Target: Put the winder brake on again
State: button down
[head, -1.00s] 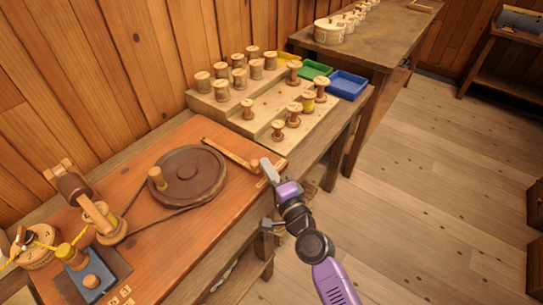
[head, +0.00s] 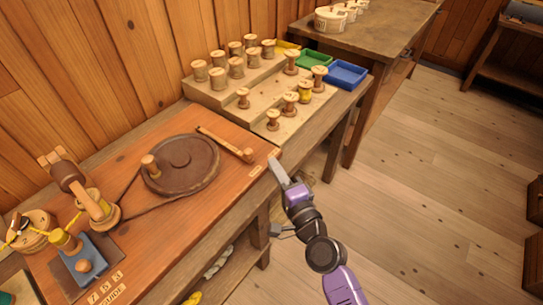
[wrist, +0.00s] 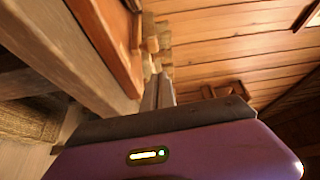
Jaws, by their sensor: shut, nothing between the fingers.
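The winder stands on the orange-brown bench top (head: 205,207), with a dark round wheel (head: 190,178) that has a wooden knob handle. A wooden lever (head: 222,141), which looks like the brake, lies behind and right of the wheel, with a small round knob at its right end. A gap of bench seems to show between lever and wheel rim. My gripper (head: 276,165) is shut and empty at the bench's right edge, just right of the lever's knob and apart from it. The wrist view shows the closed fingers (wrist: 157,91) beside the bench edge; the lever cannot be made out there.
A stepped rack (head: 225,98) of several spools stands behind, with yellow, green and blue trays (head: 347,74) at its right. A blue block (head: 85,262) and a yellow-threaded spool sit at the front left. Open floor (head: 430,190) lies to the right.

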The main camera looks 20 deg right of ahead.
jog(key=shift+s+a, duration=0.2)
jog(key=shift+s, duration=0.95)
jog(key=shift+s+a, duration=0.15)
jog(key=shift+s, duration=0.95)
jog(key=s+d+r+n+g+h, duration=0.1)
jog(key=s+n, duration=0.4)
jog(key=s, duration=0.7)
jog(key=s+d+r+n+g+h, duration=0.1)
jog(key=s+n, duration=0.4)
jog(key=s, duration=0.7)
jog(key=s+d+r+n+g, duration=0.1)
jog(key=s+d+n, duration=0.3)
jog(key=s, duration=0.8)
jog(key=shift+s+d+r+n+h, duration=0.3)
jog(key=shift+r+n+h, duration=0.1)
jog(key=shift+r+n, duration=0.3)
